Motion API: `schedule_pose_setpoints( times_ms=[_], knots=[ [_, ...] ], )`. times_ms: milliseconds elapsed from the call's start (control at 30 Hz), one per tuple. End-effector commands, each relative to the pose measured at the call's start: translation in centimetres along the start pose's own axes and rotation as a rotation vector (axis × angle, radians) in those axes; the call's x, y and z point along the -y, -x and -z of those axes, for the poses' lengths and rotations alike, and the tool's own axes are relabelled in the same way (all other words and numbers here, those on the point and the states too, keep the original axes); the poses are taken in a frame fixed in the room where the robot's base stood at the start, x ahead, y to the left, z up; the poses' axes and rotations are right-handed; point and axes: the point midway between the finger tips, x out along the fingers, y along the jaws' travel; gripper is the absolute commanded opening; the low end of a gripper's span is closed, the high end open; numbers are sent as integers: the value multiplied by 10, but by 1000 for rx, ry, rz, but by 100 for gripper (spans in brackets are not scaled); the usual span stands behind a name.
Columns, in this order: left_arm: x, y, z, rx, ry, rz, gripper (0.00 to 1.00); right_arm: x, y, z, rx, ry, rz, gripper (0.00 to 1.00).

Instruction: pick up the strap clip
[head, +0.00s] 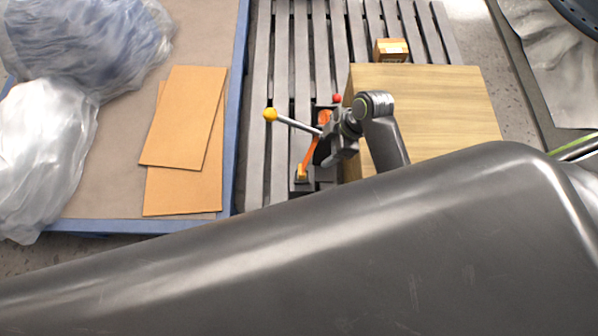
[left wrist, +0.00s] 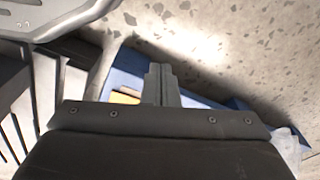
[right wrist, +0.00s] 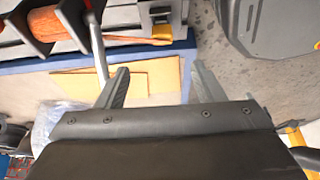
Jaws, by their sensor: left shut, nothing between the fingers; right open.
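An orange strip (head: 311,155) slants down beside my right gripper in the head view, with a small yellow piece (head: 301,174) at its lower end on a dark mount. I cannot tell for sure which part is the strap clip. In the right wrist view a yellow piece (right wrist: 162,38) shows at the top, beyond the fingers, joined to an orange part. My right gripper (right wrist: 158,82) is open with nothing between its fingers. In the head view it is partly hidden by its own arm. My left gripper (left wrist: 161,72) is shut and empty, away from these parts.
A lever with a yellow ball (head: 270,115) and a red knob (head: 337,98) stand close to my right gripper. A wooden box (head: 440,105) is to the right, with a small carton (head: 391,50) behind it. A blue-edged table (head: 232,110) holds cardboard sheets (head: 185,115) and plastic wrap.

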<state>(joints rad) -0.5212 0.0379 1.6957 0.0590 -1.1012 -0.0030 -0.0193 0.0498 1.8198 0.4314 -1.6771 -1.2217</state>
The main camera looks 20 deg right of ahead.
Motion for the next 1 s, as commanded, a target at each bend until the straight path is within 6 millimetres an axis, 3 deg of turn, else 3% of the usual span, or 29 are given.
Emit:
schedule_pose_setpoints(
  times_ms=[333, 600, 1000],
  knots=[
    [-9, 37, 8, -1, 10, -25, 0, 1, -46, -1, 1, -2, 1, 62],
    [-16, 57, 18, -63, 15, -63, 0, 1, -97, -1, 0, -3, 1, 62],
    [-21, 72, 28, -134, 13, -98, 0, 3, -134, -1, 0, -3, 0, 62]
  ],
)
